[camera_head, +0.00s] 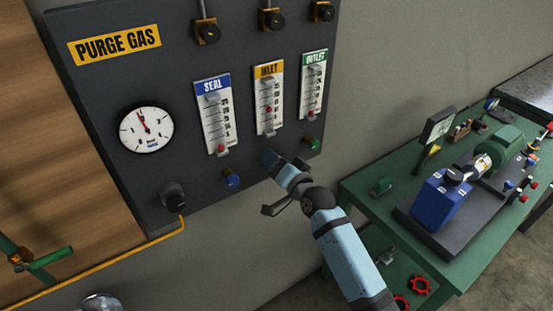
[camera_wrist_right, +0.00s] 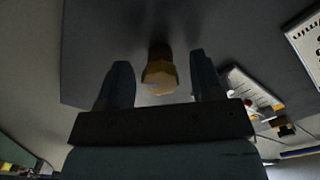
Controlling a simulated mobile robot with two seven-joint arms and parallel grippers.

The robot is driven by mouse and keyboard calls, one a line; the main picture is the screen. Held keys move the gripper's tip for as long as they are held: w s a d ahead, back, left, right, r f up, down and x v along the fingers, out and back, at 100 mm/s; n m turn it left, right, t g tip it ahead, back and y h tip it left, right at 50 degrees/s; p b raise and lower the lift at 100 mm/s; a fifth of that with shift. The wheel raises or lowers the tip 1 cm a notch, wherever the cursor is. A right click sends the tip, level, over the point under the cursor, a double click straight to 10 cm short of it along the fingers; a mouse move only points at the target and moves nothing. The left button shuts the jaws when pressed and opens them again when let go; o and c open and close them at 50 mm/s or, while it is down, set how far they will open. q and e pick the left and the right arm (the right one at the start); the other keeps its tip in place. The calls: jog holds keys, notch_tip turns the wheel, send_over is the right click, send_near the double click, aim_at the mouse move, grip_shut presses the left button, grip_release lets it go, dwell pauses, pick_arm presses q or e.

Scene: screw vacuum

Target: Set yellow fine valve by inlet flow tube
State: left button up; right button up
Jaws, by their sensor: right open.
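The purge gas panel (camera_head: 110,80) carries the inlet flow tube (camera_head: 268,97), with a yellow label and a red float about mid-scale. My right gripper (camera_head: 270,160) is just below this tube, close to the panel, and hides the yellow fine valve in the head view. In the right wrist view, the yellow valve knob (camera_wrist_right: 160,77) lies between the two open fingers of my right gripper (camera_wrist_right: 160,62), with gaps visible on both sides. My left gripper is not in view.
A blue knob (camera_head: 231,180) under the seal tube (camera_head: 215,110) and a green knob (camera_head: 312,143) under the outlet tube (camera_head: 313,85) flank my gripper. A round gauge (camera_head: 146,130) is left. A green bench (camera_head: 375,215) with a pump stands right.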

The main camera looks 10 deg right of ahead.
jog(key=shift+w, duration=0.1)
jog(key=shift+c, duration=0.3)
jog(key=c, duration=0.9)
jog(key=shift+o, duration=0.2)
jog(key=shift+n, duration=0.7)
jog(key=o, duration=0.9)
